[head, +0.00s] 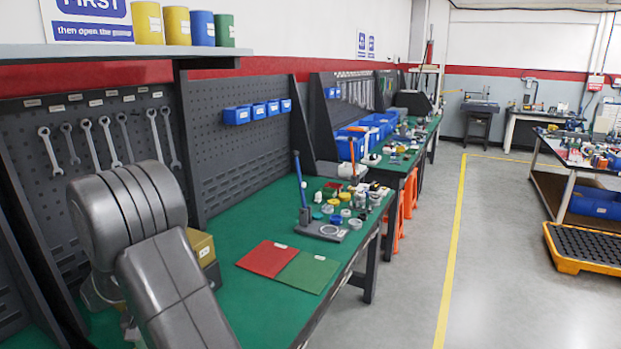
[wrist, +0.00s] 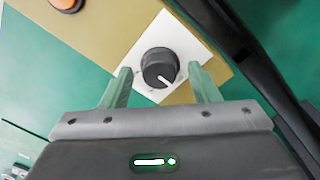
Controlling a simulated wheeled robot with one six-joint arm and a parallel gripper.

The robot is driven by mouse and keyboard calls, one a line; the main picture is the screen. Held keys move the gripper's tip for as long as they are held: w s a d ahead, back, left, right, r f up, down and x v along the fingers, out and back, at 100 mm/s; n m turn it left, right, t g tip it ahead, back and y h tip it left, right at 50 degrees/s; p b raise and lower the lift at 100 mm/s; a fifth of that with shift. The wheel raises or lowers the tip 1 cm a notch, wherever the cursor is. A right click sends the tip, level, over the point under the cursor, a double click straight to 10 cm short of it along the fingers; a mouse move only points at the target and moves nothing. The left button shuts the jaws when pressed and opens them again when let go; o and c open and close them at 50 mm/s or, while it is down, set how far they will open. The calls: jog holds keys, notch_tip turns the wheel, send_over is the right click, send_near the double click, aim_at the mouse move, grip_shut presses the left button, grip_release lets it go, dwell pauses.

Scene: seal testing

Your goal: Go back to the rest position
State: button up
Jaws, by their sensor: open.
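In the wrist view my gripper (wrist: 162,88) is open, its two fingers on either side of a black rotary knob (wrist: 158,67) with a white pointer line. The knob sits on a white square plate (wrist: 187,42) on a yellow-tan box (wrist: 125,22). I cannot tell whether the fingers touch the knob. In the head view my grey arm (head: 165,270) fills the lower left and hides my gripper. Part of the yellow box (head: 202,246) shows just behind the arm on the green bench.
The green bench (head: 235,290) holds a red mat (head: 267,258), a green mat (head: 307,272) and a stand with a blue lever (head: 303,200). A pegboard with wrenches (head: 107,140) rises behind my arm. Open floor (head: 400,270) lies to the right.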

jog(key=shift+m, duration=0.5)
jog(key=shift+a+r, duration=0.15)
jog(key=shift+r, duration=2.6)
